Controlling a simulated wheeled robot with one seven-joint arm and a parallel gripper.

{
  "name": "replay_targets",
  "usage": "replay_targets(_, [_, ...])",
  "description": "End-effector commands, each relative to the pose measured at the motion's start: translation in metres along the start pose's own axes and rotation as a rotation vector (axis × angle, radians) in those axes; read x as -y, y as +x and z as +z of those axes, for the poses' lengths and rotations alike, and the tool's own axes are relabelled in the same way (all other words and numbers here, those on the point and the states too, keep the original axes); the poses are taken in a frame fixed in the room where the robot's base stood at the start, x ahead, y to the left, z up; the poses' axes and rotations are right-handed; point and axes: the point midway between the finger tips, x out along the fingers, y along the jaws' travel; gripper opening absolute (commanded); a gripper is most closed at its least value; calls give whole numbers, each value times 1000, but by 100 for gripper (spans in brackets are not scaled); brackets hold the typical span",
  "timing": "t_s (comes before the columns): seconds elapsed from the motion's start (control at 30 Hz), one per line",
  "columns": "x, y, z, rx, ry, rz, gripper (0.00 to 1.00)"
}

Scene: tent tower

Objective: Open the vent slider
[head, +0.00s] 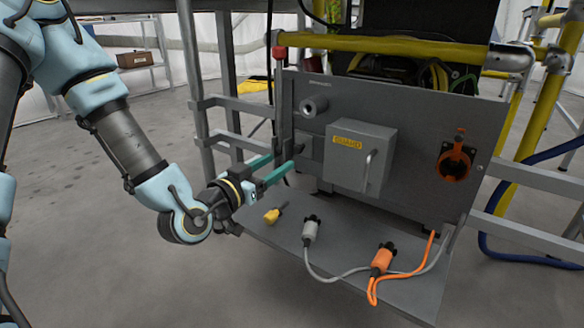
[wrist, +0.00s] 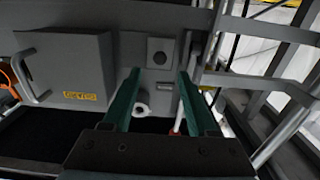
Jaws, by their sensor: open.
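A small grey plate with a dark round knob (head: 301,148), which looks like the vent slider, is on the left part of the grey panel (head: 415,120). It also shows in the wrist view as a square plate (wrist: 160,53) with a dark round centre. My gripper (head: 282,165) is open and empty, with its two green fingers pointing at the panel. In the wrist view the plate lies beyond and between the fingertips (wrist: 158,72). I see no clear contact. Whether the slider is open or shut I cannot tell.
A grey guard box (head: 355,160) with a handle sits right of the plate. A round pipe stub (head: 313,106) is above it, and a red-topped upright lever (head: 279,52) is at the left. A shelf (head: 330,240) below holds grey and orange plugs. Frame rails (head: 225,105) stand left.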

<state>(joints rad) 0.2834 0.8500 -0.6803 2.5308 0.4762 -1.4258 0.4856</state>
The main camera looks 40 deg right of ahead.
Motion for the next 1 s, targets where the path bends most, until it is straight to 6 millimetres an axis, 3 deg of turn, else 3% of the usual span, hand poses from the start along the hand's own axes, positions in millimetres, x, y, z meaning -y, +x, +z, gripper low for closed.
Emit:
replay_targets(0.2, [0,37,2,-4,0,-1,58])
replay_targets(0.4, [0,61,1,-2,0,-1,58])
replay_targets(0.8, [0,69,-1,0,-1,0,58])
replay_targets(1.0, [0,69,-1,0,-1,0,37])
